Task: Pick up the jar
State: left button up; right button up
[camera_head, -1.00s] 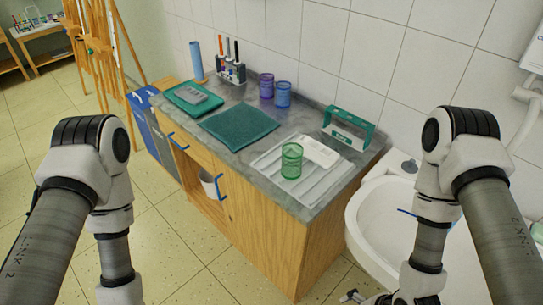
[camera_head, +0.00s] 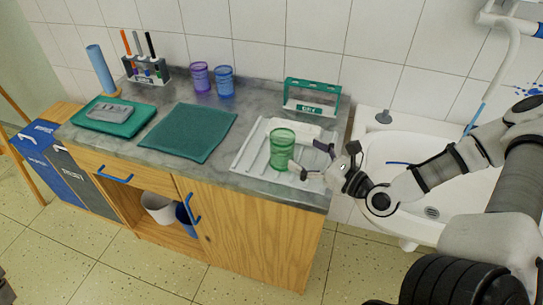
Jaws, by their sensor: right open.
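A green see-through jar (camera_head: 282,150) stands upright on the white ribbed draining tray (camera_head: 251,158) at the right part of the counter. My right gripper (camera_head: 309,161) is just right of the green jar, its open fingers pointing left at it. One fingertip looks very close to the jar's lower side; I cannot tell whether it touches. Nothing is seen between the fingers. A purple jar (camera_head: 200,77) and a blue jar (camera_head: 224,81) stand side by side at the back of the counter by the wall. My left gripper is not in view.
A teal mat (camera_head: 188,132) and a green tray (camera_head: 113,117) with a grey item lie left on the counter (camera_head: 208,176). A green-framed holder (camera_head: 312,96) stands behind the draining tray. A white sink (camera_head: 403,149) is to the right. A pen rack (camera_head: 147,72) is at back left.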

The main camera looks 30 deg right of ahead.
aim_at(273, 135)
jog(key=shift+w+d+f+b, duration=0.1)
jog(key=shift+w+f+b, duration=0.1)
jog(key=shift+b, duration=0.1)
jog(key=b+x, duration=0.1)
jog(key=x, duration=0.2)
jog(key=shift+a+r, duration=0.1)
jog(key=shift+a, duration=0.15)
jog(key=b+x, duration=0.1)
jog(key=x, duration=0.2)
jog(key=shift+w+d+r, duration=0.1)
jog(key=shift+w+r, duration=0.05)
jog(key=shift+w, duration=0.2)
jog(key=shift+w+a, duration=0.2)
jog(key=shift+w, duration=0.15)
jog(key=shift+s+d+r, duration=0.1)
jog(key=c, duration=1.4)
jog(key=shift+o, duration=0.2)
jog(key=shift+r, duration=0.1)
